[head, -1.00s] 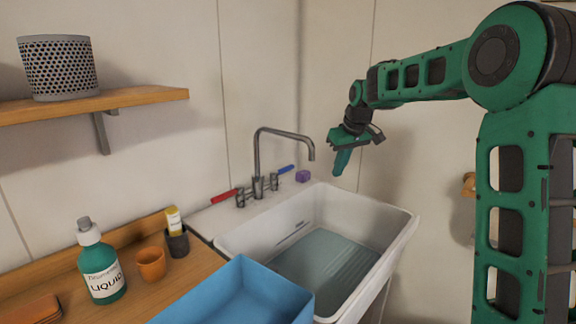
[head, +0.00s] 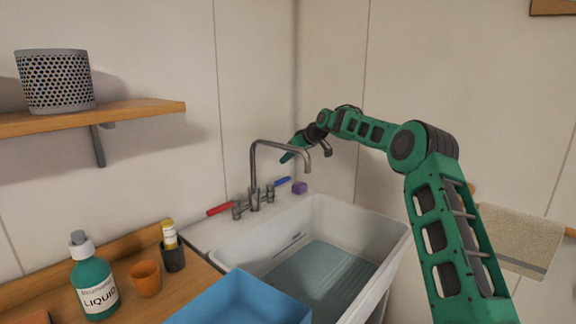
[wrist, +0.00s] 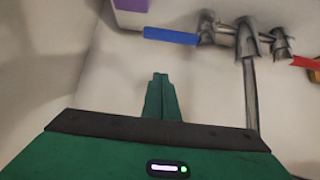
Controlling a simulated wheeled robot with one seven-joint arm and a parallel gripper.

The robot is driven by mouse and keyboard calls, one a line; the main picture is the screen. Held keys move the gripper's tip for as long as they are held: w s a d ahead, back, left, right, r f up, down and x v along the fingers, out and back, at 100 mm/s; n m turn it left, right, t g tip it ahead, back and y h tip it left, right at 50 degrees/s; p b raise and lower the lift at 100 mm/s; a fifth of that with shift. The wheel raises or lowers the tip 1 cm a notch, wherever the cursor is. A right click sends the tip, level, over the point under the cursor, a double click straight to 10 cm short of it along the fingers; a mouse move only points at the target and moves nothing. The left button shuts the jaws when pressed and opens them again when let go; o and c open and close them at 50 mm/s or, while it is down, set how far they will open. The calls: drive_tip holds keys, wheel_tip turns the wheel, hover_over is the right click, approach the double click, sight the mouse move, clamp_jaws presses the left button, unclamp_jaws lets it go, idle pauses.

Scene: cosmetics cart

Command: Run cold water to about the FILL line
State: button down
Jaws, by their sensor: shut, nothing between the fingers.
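The white sink (head: 402,238) has a grey tap (head: 254,165) at its back, with its spout curving over the basin. The tap's blue lever (head: 282,182) points right and its red lever (head: 221,208) points left. Bluish water (head: 318,275) seems to cover the basin floor; I cannot make out a FILL line. My gripper (head: 286,157) is shut and empty, above and behind the blue lever, beside the spout. In the wrist view my gripper (wrist: 160,78) points toward the ledge, apart from the blue lever (wrist: 170,36); the red lever (wrist: 306,63) is at the right edge.
A purple block (head: 299,188) sits on the ledge beside the blue lever. A blue bin (head: 240,300) stands at the sink's front left. A green liquid bottle (head: 93,280), an orange cup (head: 146,279) and a dark holder (head: 172,255) stand on the wooden counter. A towel (head: 515,247) hangs at right.

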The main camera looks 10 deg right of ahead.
drive_tip(key=shift+w+a+f, duration=0.2)
drive_tip(key=shift+w+f, duration=0.1)
drive_tip(key=shift+f, duration=0.85)
drive_tip(key=shift+w+a+f, duration=0.25)
drive_tip(key=shift+f, duration=0.95)
drive_tip(key=shift+w+a+f, duration=0.2)
drive_tip(key=shift+w+f, duration=0.1)
drive_tip(key=shift+f, duration=0.85)
drive_tip(key=shift+d, duration=0.15)
drive_tip(key=shift+s, duration=0.1)
